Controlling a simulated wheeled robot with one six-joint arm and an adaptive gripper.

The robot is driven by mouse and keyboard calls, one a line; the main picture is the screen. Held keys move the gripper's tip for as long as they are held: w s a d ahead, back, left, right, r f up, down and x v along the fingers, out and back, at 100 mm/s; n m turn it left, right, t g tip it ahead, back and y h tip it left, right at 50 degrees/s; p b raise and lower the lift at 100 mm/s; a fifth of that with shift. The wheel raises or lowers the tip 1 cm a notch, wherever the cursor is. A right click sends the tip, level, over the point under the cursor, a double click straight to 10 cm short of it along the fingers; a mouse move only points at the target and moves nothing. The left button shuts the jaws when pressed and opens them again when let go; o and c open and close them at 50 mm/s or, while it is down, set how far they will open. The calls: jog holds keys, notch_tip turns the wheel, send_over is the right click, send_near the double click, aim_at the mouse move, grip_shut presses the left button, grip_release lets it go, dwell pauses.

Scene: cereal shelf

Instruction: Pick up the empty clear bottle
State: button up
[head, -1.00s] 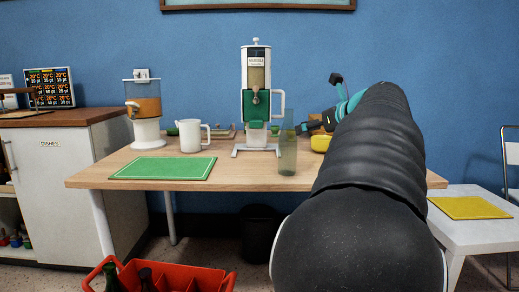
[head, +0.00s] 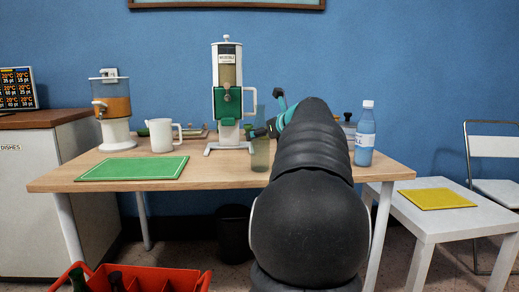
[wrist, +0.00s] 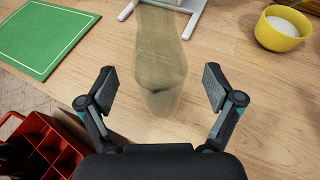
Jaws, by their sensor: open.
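A tall, see-through, slightly greenish bottle (head: 260,152) stands upright near the front of the wooden table, right of the cereal dispenser. It looks empty. In the wrist view the bottle (wrist: 160,70) is in the middle, seen from above, ahead of and between my fingers. My gripper (wrist: 158,80) is open, with one finger to each side of the bottle in the picture and neither seen touching it. In the head view my arm hides most of the gripper. A second bottle, blue with a white cap and label (head: 365,140), stands at the table's right end.
A cereal dispenser (head: 227,75) stands just behind the clear bottle, with a white jug (head: 161,135) to its left. A green mat (head: 133,168) covers the left front. A yellow bowl (wrist: 281,30) with white contents is at the right. A red crate (wrist: 38,140) sits below the table's front.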

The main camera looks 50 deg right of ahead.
jog(key=shift+x, duration=1.2)
jog(key=c, duration=1.3)
jog(key=shift+c, duration=0.7)
jog(key=shift+r, duration=0.15)
